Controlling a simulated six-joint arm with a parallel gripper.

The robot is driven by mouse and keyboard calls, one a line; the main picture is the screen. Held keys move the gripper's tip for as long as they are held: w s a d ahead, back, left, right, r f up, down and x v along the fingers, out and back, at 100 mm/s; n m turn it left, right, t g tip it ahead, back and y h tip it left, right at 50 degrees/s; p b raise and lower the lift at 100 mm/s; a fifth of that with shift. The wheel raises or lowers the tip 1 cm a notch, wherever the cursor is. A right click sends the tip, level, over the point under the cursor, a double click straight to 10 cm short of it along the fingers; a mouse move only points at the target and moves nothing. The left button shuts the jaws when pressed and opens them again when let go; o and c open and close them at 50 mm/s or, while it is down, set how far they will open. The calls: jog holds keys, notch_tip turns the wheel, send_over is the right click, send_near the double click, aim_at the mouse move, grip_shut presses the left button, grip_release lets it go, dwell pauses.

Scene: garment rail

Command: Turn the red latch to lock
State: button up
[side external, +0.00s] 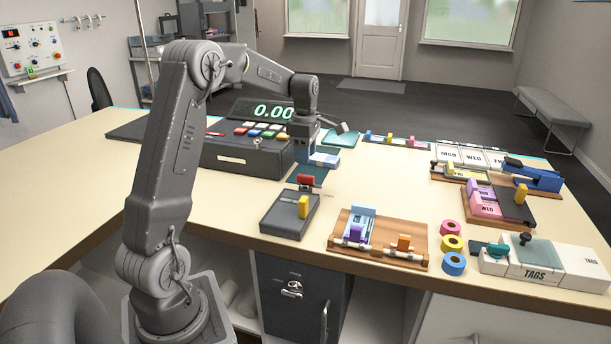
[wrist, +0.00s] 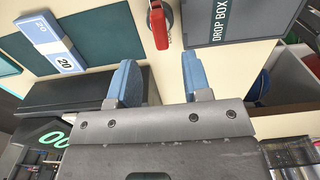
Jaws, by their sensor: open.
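The red latch (side external: 306,181) sits by the far edge of the dark grey drop box (side external: 283,222) in the side view. In the wrist view the red latch (wrist: 161,30) is at the top centre, beside the box lid (wrist: 235,12) marked DROP BOX. My gripper (side external: 306,152) points down behind the latch in the side view, above the counter. In the wrist view its blue fingers (wrist: 159,75) are spread, with bare counter between them. The latch lies beyond the fingertips, apart from them and roughly in line with the gap.
Blue notes (side external: 324,160) lie close to my gripper on its right. The cash register (side external: 243,158) stands to its left. A wooden rack (side external: 378,250) and several tape rolls (side external: 452,244) are at the right front.

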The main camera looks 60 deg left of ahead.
aim_at(305, 175)
notch_tip(305, 175, down, 7)
jog(key=shift+f, duration=0.1)
jog(key=shift+c, duration=0.3)
grip_shut()
